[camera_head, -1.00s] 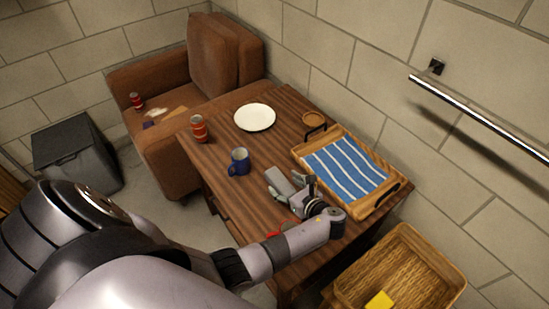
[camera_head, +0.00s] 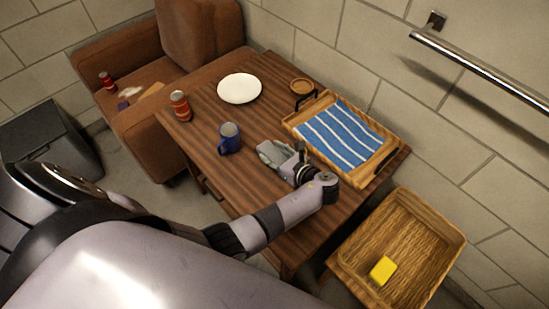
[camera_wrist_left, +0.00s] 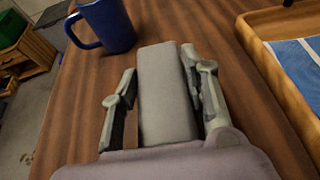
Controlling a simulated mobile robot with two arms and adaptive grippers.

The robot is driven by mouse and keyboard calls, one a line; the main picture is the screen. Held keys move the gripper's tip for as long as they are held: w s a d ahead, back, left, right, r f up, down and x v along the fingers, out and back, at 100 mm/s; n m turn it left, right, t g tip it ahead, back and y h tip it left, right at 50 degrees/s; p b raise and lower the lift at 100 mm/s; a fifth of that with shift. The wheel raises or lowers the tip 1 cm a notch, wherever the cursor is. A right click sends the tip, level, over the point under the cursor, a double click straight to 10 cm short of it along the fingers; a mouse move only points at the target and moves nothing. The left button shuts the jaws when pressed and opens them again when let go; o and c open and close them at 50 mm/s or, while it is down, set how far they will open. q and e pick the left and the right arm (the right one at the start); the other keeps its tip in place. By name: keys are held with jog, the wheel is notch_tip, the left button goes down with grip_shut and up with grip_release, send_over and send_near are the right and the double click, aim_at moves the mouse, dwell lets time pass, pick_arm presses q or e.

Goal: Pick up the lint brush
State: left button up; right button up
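A grey, flat, block-shaped thing, which looks like the lint brush (camera_wrist_left: 164,95), lies on the wooden table (camera_head: 205,130). In the left wrist view it lies lengthwise between the fingers of my left gripper (camera_wrist_left: 163,72). The right-hand finger is close against its side, and a narrow gap shows on the left-hand side, so the fingers look open around it. In the head view my left gripper (camera_head: 278,155) is low over the table, and the brush is hard to tell from the fingers. My right gripper is not in view.
A blue mug (camera_head: 229,139) stands close to the gripper's left. A wooden tray with a striped blue cloth (camera_head: 341,135) is to its right. A white plate (camera_head: 239,88) and red can (camera_head: 180,105) stand farther back. A wicker basket (camera_head: 440,245) holds a yellow block (camera_head: 383,270).

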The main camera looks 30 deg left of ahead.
pick_arm(q)
jog(key=c, duration=0.4)
jog(key=shift+c, duration=0.9)
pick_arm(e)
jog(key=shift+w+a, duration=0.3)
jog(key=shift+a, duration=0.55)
pick_arm(q)
jog(key=shift+r, duration=0.15)
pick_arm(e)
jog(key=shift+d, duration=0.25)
